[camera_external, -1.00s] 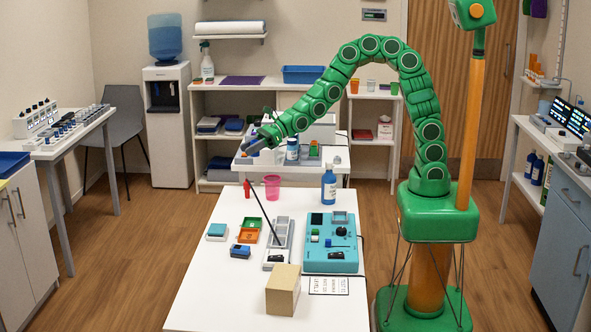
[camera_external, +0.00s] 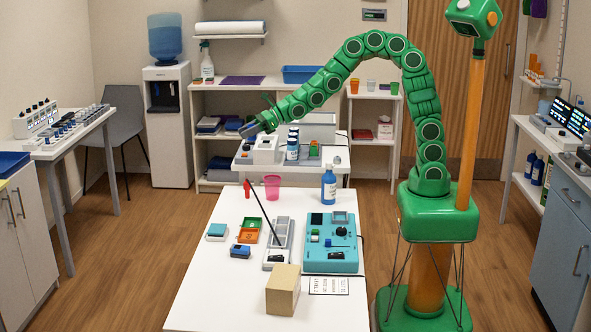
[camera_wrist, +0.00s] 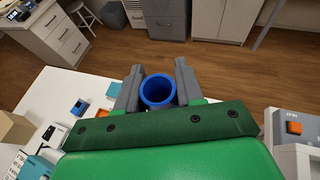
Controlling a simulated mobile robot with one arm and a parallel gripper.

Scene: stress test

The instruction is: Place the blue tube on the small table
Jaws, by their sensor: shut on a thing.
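The blue tube (camera_wrist: 146,92) is a short hollow cylinder with its open end facing the wrist camera. My gripper (camera_wrist: 158,84) is shut on it, with one grey finger on each side. In the external view my gripper (camera_external: 250,129) is held in the air at the left end of my curved green arm, just left of a white device on the rear table. The tube is hard to make out there. The smaller rear white table (camera_external: 325,178) carries devices and bottles. I cannot tell for certain that it is the small table named.
The front white table (camera_external: 205,285) holds a pink cup (camera_external: 272,181), a blue bottle (camera_external: 329,184), a teal device (camera_external: 316,255), a cardboard box (camera_external: 283,291) and small trays. A white device (camera_external: 265,149) stands close to my gripper. Open floor lies left of both tables.

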